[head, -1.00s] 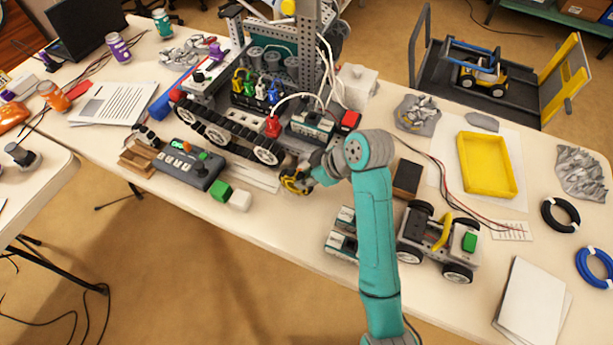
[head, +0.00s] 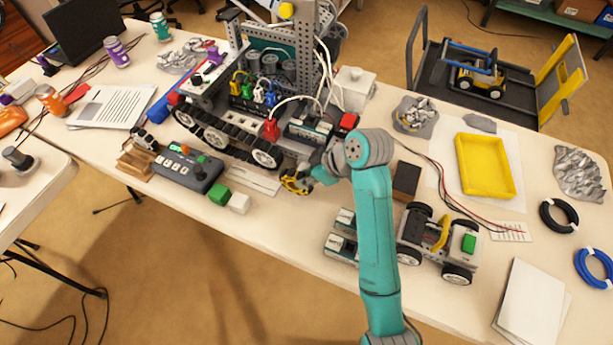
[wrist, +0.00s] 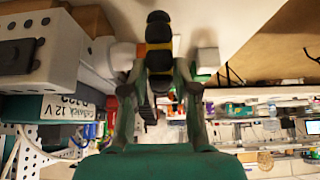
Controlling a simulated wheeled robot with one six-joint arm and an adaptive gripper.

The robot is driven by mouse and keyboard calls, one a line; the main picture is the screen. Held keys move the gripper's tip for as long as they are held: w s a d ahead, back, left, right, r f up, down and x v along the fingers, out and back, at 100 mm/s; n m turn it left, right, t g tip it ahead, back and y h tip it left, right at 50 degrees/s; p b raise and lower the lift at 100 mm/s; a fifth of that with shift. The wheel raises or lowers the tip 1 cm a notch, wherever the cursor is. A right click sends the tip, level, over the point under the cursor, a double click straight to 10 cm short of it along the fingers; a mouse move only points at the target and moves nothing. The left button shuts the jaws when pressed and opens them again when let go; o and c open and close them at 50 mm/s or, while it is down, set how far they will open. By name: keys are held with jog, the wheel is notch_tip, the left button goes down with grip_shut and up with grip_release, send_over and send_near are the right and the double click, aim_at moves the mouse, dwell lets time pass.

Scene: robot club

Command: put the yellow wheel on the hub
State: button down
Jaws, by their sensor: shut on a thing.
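The yellow wheel (head: 293,184), yellow with black tyre parts, is in my gripper (head: 304,179) beside the front right corner of the large tracked robot (head: 243,128). In the wrist view the wheel (wrist: 158,55) shows edge-on as black and yellow bands between the two fingers of my gripper (wrist: 157,78). The fingers are shut on it. The wheel is close to the table top; I cannot tell whether it touches. I cannot pick out the bare hub; my arm and gripper cover part of the robot's right corner.
A green block (head: 218,194) and a white cube (head: 238,203) lie left of the wheel. A grey control box (head: 188,168) stands farther left. A small wheeled car (head: 438,243) and a yellow tray (head: 486,166) are to the right of my arm. The table's front edge is near.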

jog(key=shift+w+d, duration=0.25)
jog(key=shift+w, duration=0.45)
jog(key=shift+w+d, duration=0.25)
jog(key=shift+w, duration=0.5)
jog(key=shift+w+d, duration=0.25)
jog(key=shift+w, duration=0.45)
dwell(1.9)
jog(key=c, duration=0.8)
grip_release()
jog(key=shift+r, duration=0.1)
notch_tip(320, 180, up, 7)
dwell(0.4)
dwell(0.5)
